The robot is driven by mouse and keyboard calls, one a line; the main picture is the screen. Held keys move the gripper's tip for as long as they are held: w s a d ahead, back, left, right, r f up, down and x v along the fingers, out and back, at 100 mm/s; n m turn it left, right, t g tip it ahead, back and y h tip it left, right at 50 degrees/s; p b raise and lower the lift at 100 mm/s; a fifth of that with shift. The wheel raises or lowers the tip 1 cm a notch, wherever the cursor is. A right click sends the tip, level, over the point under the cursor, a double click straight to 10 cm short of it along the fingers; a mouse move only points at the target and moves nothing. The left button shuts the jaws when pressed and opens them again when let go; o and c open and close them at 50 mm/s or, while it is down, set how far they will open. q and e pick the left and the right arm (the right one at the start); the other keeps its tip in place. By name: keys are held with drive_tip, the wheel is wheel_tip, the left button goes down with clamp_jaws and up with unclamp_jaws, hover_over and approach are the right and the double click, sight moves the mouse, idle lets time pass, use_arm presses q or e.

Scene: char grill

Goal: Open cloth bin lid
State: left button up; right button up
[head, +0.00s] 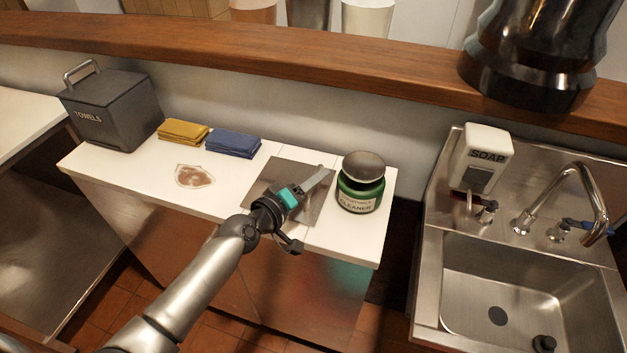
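The cloth bin (112,112) is a dark grey box labelled "TOWELS" at the back left of the white counter. Its lid (103,88) is down and has a metal loop handle (82,72) on top. My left gripper (300,192) is over the grey metal plate, well to the right of the bin and not touching it. It has a teal part, and a slim grey shape extends beyond it toward the green jar. I cannot tell whether its fingers are open or whether it holds anything. My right gripper is not in view.
On the white counter (235,185) are a yellow folded cloth (183,132), a blue folded cloth (233,144), a brown stain (194,176), a metal plate (265,180) and a green cleaner jar (360,190). A wooden ledge (300,55) runs behind. A sink (520,290) is at right.

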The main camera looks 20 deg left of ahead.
use_arm(q)
clamp_jaws()
idle(1.2)
